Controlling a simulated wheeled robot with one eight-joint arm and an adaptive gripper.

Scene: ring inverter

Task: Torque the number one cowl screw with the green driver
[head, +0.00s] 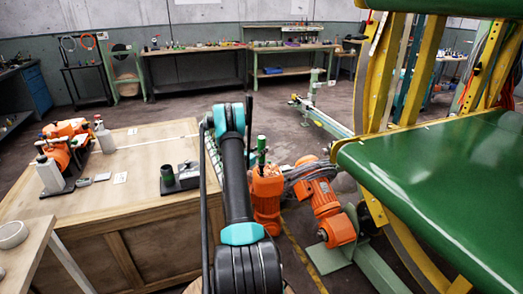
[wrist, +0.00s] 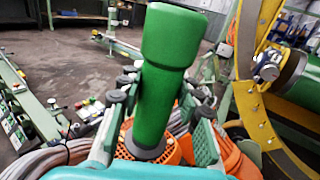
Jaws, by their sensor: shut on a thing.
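The green driver (wrist: 163,75) stands nearly upright between the fingers of my gripper (wrist: 157,108), which is shut on it. Its thick green handle fills the middle of the wrist view, and its dark lower collar sits in front of an orange perforated cowl (wrist: 174,152). Its tip and any screw under it are hidden, so I cannot tell whether they touch. In the head view the driver (head: 261,150) shows just right of my arm, above an orange machine (head: 267,190). No screw number is readable.
A wooden bench (head: 130,190) at left carries a dark stand with a green cup (head: 168,174), bottles and orange units (head: 68,135). Another orange motor (head: 320,196) with grey cables is right of the driver. A yellow frame (head: 383,75) and green panel (head: 450,160) crowd the right.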

